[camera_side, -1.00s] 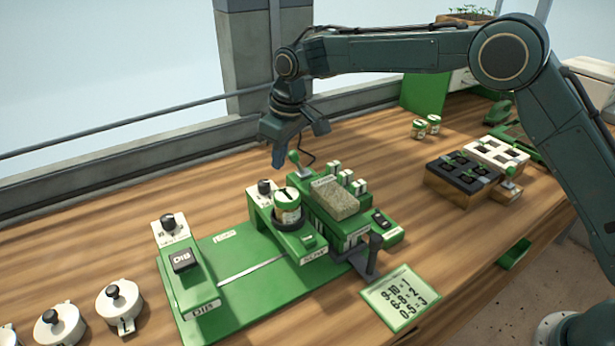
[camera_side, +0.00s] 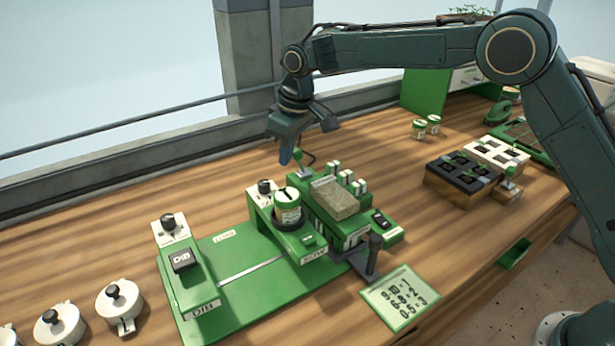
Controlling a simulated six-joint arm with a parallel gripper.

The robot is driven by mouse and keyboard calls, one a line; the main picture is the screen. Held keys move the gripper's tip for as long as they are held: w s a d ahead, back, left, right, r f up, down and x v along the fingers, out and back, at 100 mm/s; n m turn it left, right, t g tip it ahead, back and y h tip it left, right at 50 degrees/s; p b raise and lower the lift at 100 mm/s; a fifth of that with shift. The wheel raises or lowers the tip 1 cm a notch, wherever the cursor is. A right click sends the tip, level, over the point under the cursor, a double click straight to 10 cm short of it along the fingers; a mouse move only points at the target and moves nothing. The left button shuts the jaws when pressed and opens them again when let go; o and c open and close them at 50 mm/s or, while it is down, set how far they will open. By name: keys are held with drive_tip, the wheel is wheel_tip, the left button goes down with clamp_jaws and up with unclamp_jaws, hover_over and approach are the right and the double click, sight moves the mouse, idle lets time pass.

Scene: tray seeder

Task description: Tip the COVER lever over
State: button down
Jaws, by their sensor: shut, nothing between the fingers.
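I cannot tell whether the fingers touch the knob. A second, dark lever (camera_side: 375,246) stands upright at the front of the unit, away from my gripper.
A tan block (camera_side: 335,197) and small green-and-white jars sit on the unit. A green-and-white jar (camera_side: 287,200) stands in a holder beside them. The wood behind the unit is clear.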

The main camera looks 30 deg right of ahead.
sight(300, 149)
drive_tip(key=shift+s+d+f, duration=0.1)
drive_tip(key=shift+d+f, duration=0.3)
drive_tip(key=shift+d, duration=1.55)
drive_tip(key=shift+a+r, duration=0.2)
drive_tip(key=shift+r, duration=0.4)
drive_tip(key=shift+a+r, duration=0.2)
drive_tip(key=shift+r, duration=0.7)
drive_tip(key=shift+a+r, duration=0.2)
drive_tip(key=shift+r, duration=0.65)
drive_tip(key=shift+a+r, duration=0.2)
drive_tip(key=shift+r, duration=0.7)
